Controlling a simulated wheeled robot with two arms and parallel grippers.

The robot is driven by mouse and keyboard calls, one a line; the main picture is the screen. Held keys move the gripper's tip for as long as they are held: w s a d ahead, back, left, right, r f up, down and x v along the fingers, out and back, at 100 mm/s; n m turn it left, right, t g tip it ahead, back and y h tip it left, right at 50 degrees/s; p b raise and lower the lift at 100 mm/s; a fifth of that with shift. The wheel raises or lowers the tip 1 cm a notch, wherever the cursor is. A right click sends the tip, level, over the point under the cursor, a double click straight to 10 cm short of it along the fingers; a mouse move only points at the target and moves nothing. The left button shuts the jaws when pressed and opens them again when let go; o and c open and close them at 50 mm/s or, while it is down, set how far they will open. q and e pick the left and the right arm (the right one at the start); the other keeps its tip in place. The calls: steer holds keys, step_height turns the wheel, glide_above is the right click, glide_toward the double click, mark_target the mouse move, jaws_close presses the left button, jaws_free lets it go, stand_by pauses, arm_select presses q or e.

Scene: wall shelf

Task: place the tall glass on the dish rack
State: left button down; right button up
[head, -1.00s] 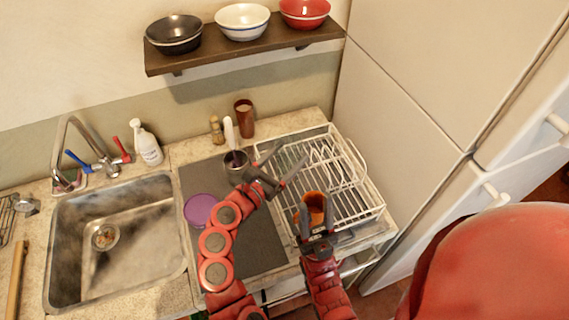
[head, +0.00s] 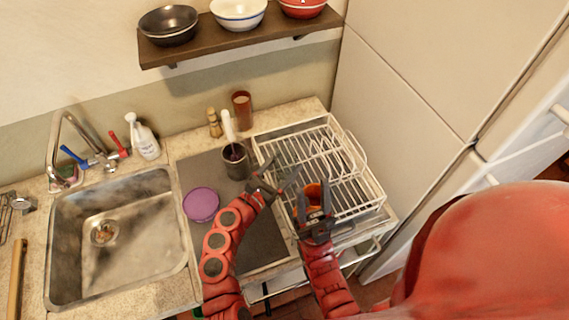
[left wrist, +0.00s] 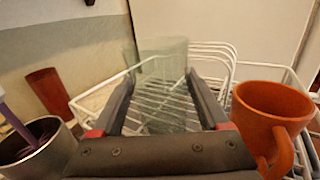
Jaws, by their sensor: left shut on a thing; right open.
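The tall glass is clear and see-through; in the left wrist view the tall glass (left wrist: 163,62) stands roughly upright between my left fingers. My left gripper (head: 286,168) is shut on it, above the left part of the white wire dish rack (head: 352,205). The rack also shows behind the glass in the left wrist view (left wrist: 100,88). In the head view the glass is too faint to make out. My right gripper (head: 314,198) is open at the rack's front, with its fingers by an orange mug (head: 313,190). Whether they touch the mug is unclear.
The orange mug is close to the right of my left gripper (left wrist: 272,105). A dark metal cup with utensils (head: 237,166) and a brown tumbler (head: 242,109) stand left of the rack. A purple disc (head: 201,204) lies on the dark mat. The rack's middle looks clear.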

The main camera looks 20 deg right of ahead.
arm_select(q)
jaws_free()
steer(key=shift+f, duration=0.1)
steer(key=shift+r, duration=0.25)
steer(key=p+v, duration=0.1)
steer(key=v, duration=1.1)
steer(key=shift+f, duration=0.15)
